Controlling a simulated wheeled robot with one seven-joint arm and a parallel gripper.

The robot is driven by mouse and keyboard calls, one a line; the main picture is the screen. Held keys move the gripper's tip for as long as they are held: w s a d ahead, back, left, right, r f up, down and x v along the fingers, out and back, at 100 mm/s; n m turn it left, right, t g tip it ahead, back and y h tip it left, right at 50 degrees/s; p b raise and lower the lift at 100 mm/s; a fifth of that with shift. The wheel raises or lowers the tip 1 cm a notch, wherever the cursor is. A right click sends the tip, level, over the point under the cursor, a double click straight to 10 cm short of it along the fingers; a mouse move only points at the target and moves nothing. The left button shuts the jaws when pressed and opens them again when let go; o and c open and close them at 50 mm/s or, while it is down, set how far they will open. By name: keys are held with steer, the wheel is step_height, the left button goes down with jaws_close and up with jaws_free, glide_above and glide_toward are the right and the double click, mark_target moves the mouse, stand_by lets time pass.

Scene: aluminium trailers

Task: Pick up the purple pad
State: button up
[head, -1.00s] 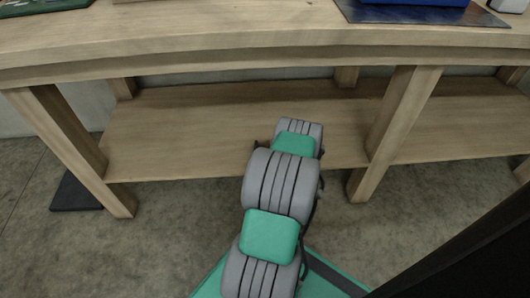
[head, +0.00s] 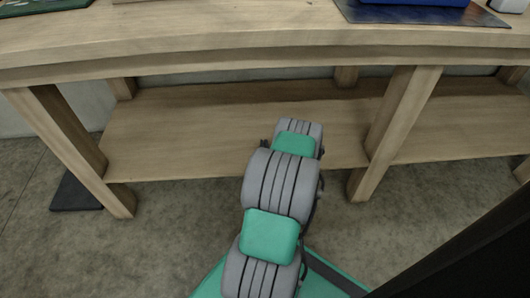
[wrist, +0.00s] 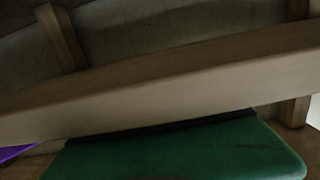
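A small sliver of a flat purple thing, likely the purple pad (wrist: 14,152), shows at the lower left edge of the wrist view. It lies against a wooden surface, and most of it is cut off by the frame. I do not see it in the head view. My arm reaches forward over the floor towards the lower shelf of the bench in the head view. My gripper's fingers show in neither view, so I cannot tell how they stand.
The wooden bench (head: 250,42) has thick legs and a lower shelf (head: 220,125). A blue object (head: 415,2) rests on a dark mat (head: 440,16) on top. A dark plate (head: 76,192) lies on the floor. A thick wooden beam (wrist: 160,88) crosses the wrist view.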

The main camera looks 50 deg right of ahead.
steer(key=o, duration=2.1)
steer(key=shift+c, duration=0.2)
